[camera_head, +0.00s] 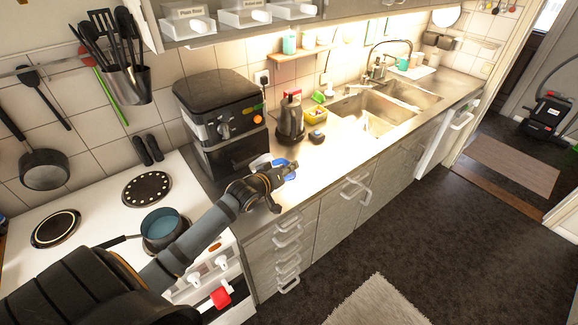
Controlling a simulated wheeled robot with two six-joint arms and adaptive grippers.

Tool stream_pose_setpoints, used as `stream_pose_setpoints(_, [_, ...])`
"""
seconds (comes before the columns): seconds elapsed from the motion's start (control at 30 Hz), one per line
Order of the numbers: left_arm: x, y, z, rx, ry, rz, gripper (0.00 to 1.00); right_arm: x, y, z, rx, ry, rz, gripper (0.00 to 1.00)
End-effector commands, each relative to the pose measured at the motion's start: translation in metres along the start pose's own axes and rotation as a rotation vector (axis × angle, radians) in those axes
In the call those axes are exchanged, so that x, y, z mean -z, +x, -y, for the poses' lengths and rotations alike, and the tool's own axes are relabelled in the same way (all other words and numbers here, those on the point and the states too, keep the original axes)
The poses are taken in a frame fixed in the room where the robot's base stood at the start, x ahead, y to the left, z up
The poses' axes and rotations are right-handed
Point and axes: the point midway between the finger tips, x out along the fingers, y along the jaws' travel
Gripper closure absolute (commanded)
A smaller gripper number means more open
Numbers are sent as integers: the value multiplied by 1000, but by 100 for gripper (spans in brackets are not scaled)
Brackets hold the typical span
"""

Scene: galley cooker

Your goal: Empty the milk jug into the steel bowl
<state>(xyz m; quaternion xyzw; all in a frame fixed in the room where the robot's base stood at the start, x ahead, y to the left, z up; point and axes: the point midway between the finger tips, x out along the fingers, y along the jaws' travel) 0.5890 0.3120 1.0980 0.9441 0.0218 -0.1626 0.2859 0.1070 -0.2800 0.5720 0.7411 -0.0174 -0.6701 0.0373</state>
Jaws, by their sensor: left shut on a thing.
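My left gripper (282,176) reaches over the counter's front edge, in front of the black appliance. It is shut on a small blue-and-pale thing, which looks like the milk jug (262,162). The gripper and wrist hide much of it, so its tilt and contents cannot be told. I cannot make out a steel bowl for certain; part of the counter behind the wrist is hidden. My right gripper is not in view.
A blue pan (163,229) sits on the white cooker (99,203).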

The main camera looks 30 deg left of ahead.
Motion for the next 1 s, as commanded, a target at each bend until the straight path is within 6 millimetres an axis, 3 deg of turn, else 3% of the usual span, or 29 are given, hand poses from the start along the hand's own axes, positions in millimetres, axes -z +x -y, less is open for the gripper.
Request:
stream_pose_setpoints(0.57, [3,-1,-1,-12,-29,-1,100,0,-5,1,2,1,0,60])
stream_pose_setpoints(1.0, [15,-6,0,-68,-170,0,100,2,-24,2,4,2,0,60])
